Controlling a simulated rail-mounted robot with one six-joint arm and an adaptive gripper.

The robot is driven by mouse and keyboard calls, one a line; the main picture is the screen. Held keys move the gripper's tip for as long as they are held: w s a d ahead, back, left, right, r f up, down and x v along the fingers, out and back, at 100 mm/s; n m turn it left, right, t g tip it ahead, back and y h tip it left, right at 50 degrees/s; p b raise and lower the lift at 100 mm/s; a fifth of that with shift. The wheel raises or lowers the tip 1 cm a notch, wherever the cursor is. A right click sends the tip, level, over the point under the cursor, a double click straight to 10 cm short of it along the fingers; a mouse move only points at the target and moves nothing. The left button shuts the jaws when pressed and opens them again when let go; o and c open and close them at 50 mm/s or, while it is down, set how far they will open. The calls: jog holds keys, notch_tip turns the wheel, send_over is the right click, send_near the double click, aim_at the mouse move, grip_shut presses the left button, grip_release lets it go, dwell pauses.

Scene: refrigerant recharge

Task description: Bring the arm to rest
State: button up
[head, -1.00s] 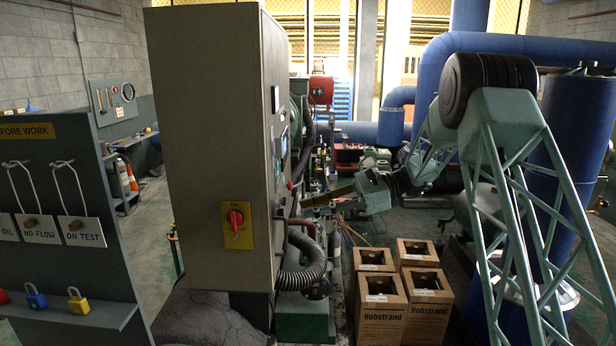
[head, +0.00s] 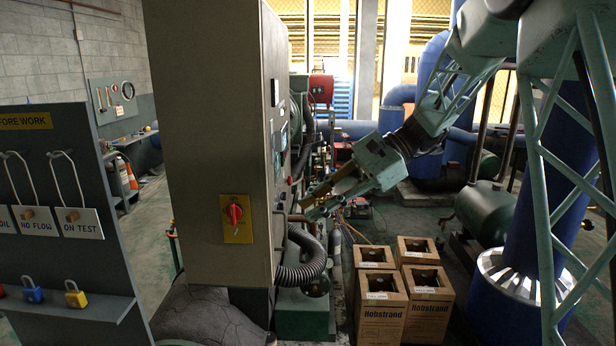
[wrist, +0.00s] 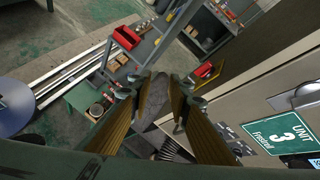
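My gripper (head: 308,207) is at the right side of the tall grey-beige cabinet (head: 195,130) in the head view, tilted down toward the left. In the wrist view its two brass-coloured fingers (wrist: 163,88) stand apart with a gap between the tips. I see nothing held between them. The wrist view shows a cabinet face with a green "Unit 3" sign (wrist: 296,112) close on the right. My arm rises from the gripper to the upper right and leaves the head frame at the top.
Several open Hobstrand boxes (head: 382,308) stand on the floor below my arm. A corrugated black hose (head: 304,268) and a red switch (head: 236,211) are on the cabinet. A blue vertical vessel (head: 545,195) stands behind my arm. A lock board (head: 60,190) is at left.

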jog(key=s+d+f+n+t+h+b, duration=0.1)
jog(key=s+d, duration=0.5)
jog(key=s, duration=0.9)
jog(key=s+d+f+n+t+h+b, duration=0.2)
jog(key=s+d+n+h, duration=0.4)
jog(key=s, duration=0.9)
jog(key=s+d+f+n+t+h+b, duration=0.1)
jog(key=s+d, duration=0.6)
jog(key=s, duration=0.8)
jog(key=n+t+h+b, duration=0.1)
jog(key=n+h+b, duration=0.1)
jog(key=h, duration=0.1)
jog(key=shift+s+d+f+n+t+b, duration=0.3)
jog(key=shift+s+d+f+n+b, duration=0.05)
jog(key=shift+f+n+b, duration=0.05)
jog(key=shift+d, duration=0.1)
